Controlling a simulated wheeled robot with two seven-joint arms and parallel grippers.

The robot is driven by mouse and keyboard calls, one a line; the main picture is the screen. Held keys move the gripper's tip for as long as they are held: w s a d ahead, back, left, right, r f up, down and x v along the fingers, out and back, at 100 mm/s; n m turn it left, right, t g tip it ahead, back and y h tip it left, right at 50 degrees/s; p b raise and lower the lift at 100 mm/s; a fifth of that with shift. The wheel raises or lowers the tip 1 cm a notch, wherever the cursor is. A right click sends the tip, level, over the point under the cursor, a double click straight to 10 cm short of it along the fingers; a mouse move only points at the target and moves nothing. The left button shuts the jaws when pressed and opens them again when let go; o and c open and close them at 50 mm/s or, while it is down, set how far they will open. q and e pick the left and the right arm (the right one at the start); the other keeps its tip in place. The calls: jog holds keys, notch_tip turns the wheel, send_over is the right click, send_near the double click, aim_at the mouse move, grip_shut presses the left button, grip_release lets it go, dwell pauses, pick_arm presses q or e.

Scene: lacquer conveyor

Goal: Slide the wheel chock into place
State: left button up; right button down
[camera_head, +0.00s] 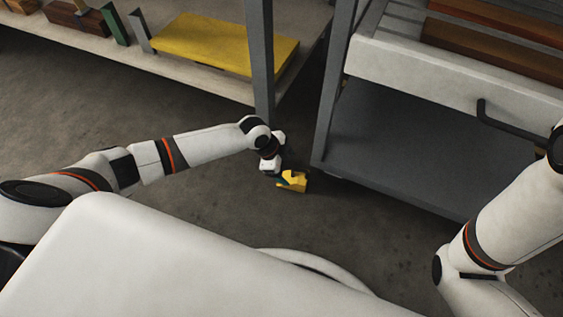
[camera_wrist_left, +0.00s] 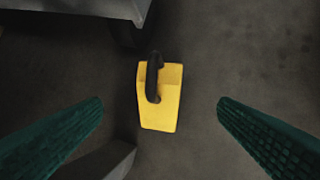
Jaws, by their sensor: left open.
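The yellow wheel chock (camera_head: 296,183) sits on the grey floor beside the lower corner of the cart. In the left wrist view the chock (camera_wrist_left: 160,108) has a dark handle at its far end. My left gripper (camera_head: 284,178) is low over the chock, partly covering it in the head view. Its two green fingers are spread wide, one on each side of the chock with clear gaps, and hold nothing. My right arm is at the right edge; its gripper is out of the picture.
The grey cart (camera_head: 390,150) stands right of the chock, with a drawer and black handle (camera_head: 508,127) above its lower shelf. A dark wheel (camera_wrist_left: 132,36) shows under its edge in the left wrist view. A grey post (camera_head: 260,60) supports the table (camera_head: 190,76) close behind my left wrist.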

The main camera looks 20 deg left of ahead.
aim_at(297, 176)
pick_arm(q)
jog(key=b+x, duration=0.5)
jog(key=x, duration=0.3)
jog(key=shift+r, duration=0.1)
